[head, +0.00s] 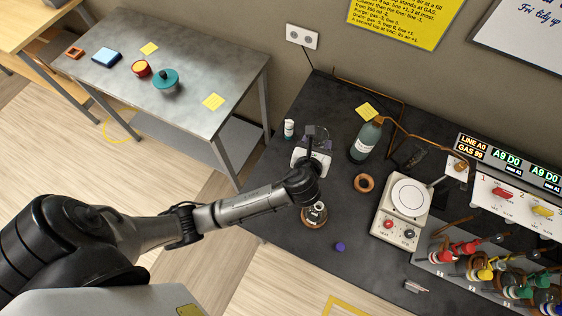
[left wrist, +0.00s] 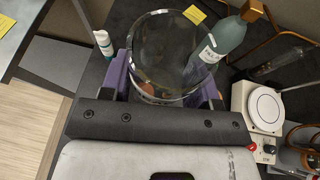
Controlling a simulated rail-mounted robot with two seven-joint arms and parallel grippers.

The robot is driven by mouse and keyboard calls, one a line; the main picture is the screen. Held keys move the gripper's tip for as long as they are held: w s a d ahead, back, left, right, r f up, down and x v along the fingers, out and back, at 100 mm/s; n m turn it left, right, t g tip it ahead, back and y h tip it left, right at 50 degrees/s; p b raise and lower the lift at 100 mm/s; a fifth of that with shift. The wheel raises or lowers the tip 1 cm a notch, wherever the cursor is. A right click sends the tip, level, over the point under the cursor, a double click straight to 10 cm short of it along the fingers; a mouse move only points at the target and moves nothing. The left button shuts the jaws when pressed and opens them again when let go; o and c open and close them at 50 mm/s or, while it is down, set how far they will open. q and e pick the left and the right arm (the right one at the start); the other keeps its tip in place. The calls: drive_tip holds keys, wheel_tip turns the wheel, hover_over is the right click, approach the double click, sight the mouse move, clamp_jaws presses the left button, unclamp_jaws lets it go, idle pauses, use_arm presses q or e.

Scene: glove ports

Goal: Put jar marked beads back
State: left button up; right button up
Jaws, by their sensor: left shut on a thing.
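My left gripper (head: 318,134) is over the dark bench, with its purple fingers shut on a clear glass vessel (left wrist: 168,52). In the left wrist view the vessel's wide round rim faces the camera and it looks see-through. No label can be read on it, so I cannot tell if it is the jar marked beads. Whether it touches the bench is unclear. A small white bottle (head: 289,128) stands just left of the gripper; it also shows in the left wrist view (left wrist: 103,42). My right gripper is not in view.
A green-grey bottle (head: 366,142) stands close to the gripper's right. A cork ring (head: 364,183), a hotplate (head: 398,208) and a glass flask (head: 315,213) are on the bench. A metal side table (head: 205,62) stands at the left.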

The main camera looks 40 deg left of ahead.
use_arm(q)
drive_tip(key=w+a+f+b, duration=0.1)
drive_tip(key=w+f+b, duration=0.1)
drive_tip(key=f+b, duration=0.3)
drive_tip(key=w+f+b, duration=0.2)
drive_tip(key=w+f, duration=0.1)
drive_tip(key=f, duration=0.4)
drive_tip(key=s+a+f, duration=0.2)
drive_tip(key=a, duration=0.1)
drive_tip(key=s+a+f, duration=0.2)
drive_tip(key=s+a, duration=0.1)
drive_tip(key=s+a+f+b, duration=0.1)
drive_tip(key=s+a+f, duration=0.1)
drive_tip(key=a+f, duration=0.1)
drive_tip(key=shift+s, duration=0.4)
drive_tip(key=shift+d+f+b, duration=0.1)
drive_tip(key=shift+f+b, duration=0.35)
drive_tip(key=shift+f, duration=1.6)
drive_tip(key=o, duration=1)
drive_tip(key=shift+f, duration=0.15)
drive_tip(key=shift+c, duration=0.2)
